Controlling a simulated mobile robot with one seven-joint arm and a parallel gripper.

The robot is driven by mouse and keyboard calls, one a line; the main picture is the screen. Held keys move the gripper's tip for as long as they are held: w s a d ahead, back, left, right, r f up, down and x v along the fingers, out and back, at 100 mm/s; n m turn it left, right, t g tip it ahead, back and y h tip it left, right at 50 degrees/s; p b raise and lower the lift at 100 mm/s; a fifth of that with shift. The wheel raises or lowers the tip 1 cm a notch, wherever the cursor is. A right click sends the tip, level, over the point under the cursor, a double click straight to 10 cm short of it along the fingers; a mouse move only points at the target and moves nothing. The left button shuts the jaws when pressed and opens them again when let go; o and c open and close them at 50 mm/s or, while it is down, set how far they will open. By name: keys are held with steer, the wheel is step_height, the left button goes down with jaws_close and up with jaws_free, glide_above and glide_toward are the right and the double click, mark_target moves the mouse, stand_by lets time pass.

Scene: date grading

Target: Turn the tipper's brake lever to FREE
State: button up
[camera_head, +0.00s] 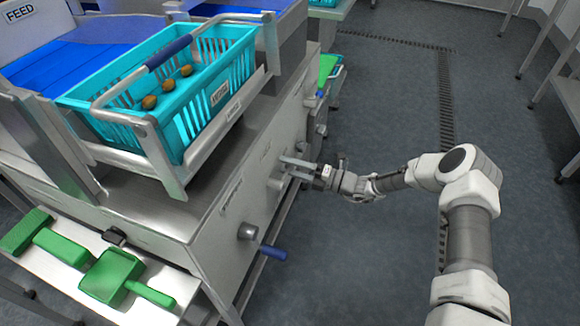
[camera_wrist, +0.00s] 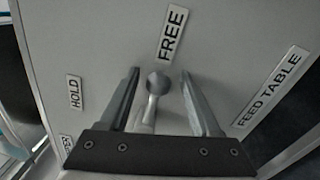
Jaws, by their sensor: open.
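In the wrist view the brake lever shows as a grey ball knob (camera_wrist: 158,82) on a short pale stem. The stem runs down behind my gripper's dark palm bar, which hides its lower end. The knob sits just below the FREE plate (camera_wrist: 173,34), right of the HOLD plate (camera_wrist: 74,93). My gripper (camera_wrist: 159,73) is open, one finger on each side of the knob, with visible gaps. In the head view my gripper (camera_head: 288,168) is at the machine's steel side panel (camera_head: 233,195). The tipper's cradle (camera_head: 172,165) holds a teal crate (camera_head: 218,60) above it.
Several brown dates (camera_head: 167,85) lie in the crate. A second, blue-handled lever (camera_head: 272,252) sticks out lower on the panel. A FEED TABLE plate (camera_wrist: 272,85) is right of the knob. Floor at right is open.

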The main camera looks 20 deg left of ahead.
steer(key=s+d+p, duration=0.1)
steer(key=d+p, duration=0.2)
steer(key=d, duration=1.4)
steer(key=shift+s+d+f, duration=0.2)
steer(key=shift+f, duration=0.15)
